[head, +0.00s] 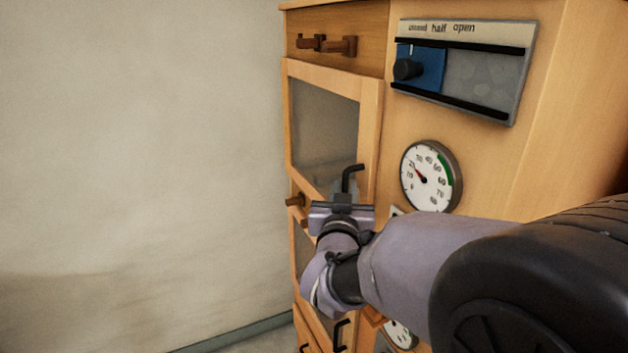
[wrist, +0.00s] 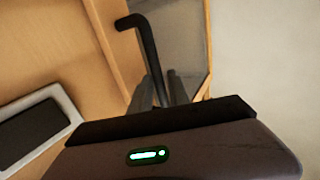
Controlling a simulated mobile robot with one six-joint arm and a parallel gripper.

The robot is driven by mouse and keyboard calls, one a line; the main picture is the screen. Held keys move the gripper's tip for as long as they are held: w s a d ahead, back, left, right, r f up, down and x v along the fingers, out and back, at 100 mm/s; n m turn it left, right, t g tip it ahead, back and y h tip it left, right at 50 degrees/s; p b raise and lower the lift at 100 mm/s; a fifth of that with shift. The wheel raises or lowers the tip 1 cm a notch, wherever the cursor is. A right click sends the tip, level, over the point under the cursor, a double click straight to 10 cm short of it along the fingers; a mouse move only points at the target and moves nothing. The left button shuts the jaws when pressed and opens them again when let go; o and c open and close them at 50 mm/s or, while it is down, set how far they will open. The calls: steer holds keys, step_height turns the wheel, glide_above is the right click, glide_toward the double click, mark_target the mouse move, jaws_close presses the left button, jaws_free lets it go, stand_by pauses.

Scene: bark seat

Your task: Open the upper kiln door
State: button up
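The upper kiln door (head: 372,112) has a pale wooden frame around a dark glass pane and looks flush with the kiln front. Its black bent handle (head: 353,169) is at the lower right of the frame; it also shows in the wrist view (wrist: 147,45). My gripper (head: 343,197) is at the lower part of this handle. In the wrist view, my gripper's dark fingers (wrist: 160,93) lie close beside the handle's bar, seemingly on either side. Whether they press on it I cannot tell. My gripper's body hides the handle's lower end.
A slider panel (head: 485,80) marked half and open has its knob (head: 407,69) at the left. A round gauge (head: 430,176) is below it. A drawer (head: 338,30) is above the door; a lower door handle (head: 341,335) is below. Bare wall (head: 140,130) stands left.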

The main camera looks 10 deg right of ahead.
steer(key=shift+c, duration=0.4)
jaws_close()
stand_by(1.1)
